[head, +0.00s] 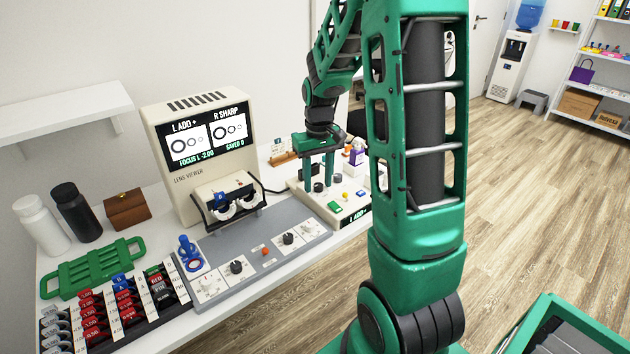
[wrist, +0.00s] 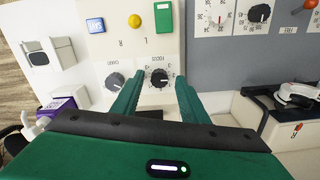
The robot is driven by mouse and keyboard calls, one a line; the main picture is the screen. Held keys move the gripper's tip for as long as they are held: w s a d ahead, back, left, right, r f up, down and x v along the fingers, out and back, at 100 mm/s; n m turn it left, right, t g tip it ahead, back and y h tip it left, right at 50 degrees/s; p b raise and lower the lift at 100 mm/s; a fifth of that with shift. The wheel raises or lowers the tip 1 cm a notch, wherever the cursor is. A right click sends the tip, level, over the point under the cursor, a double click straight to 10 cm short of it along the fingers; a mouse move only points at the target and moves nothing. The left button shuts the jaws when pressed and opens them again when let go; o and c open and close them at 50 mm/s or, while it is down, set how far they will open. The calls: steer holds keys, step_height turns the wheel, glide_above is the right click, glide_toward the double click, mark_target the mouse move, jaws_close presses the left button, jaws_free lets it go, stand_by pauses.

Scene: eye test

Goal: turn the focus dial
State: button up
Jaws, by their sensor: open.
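The focus dial (wrist: 159,79) is a dark round knob with the word FOCUS beside it on a white control box (wrist: 140,55). In the wrist view it shows between the two green fingers of my gripper (wrist: 159,84). My gripper (head: 318,172) is open, with its fingers pointing down over the box. In the head view the dial (head: 319,187) shows at the fingertips; I cannot tell whether they touch it. A second similar dial (wrist: 115,82) sits just left of it in the wrist view. The lens viewer's screen (head: 210,137) reads "FOCUS L -2.00" and "SAVED 0".
The box also bears a yellow button (wrist: 135,20), a blue key (wrist: 95,25) and a green key (wrist: 164,17). A grey panel (head: 270,240) with more dials lies beside it. The lens viewer (head: 170,150) stands behind. A purple box (wrist: 58,104) is near the gripper.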

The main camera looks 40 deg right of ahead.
mark_target(317, 185)
step_height(317, 185, up, 11)
steer(key=shift+f, duration=0.2)
stand_by(0.6)
steer(key=s+a+f+m, duration=0.1)
steer(key=s+a+m, duration=0.1)
steer(key=s, duration=1.1)
steer(key=s+a+m, duration=0.1)
steer(key=s+a, duration=0.2)
steer(key=s, duration=1)
steer(key=shift+a+f+m, duration=0.3)
steer(key=shift+f+m, duration=0.05)
steer(key=shift+m, duration=0.05)
steer(key=shift+w+f, duration=0.25)
steer(key=shift+w, duration=0.4)
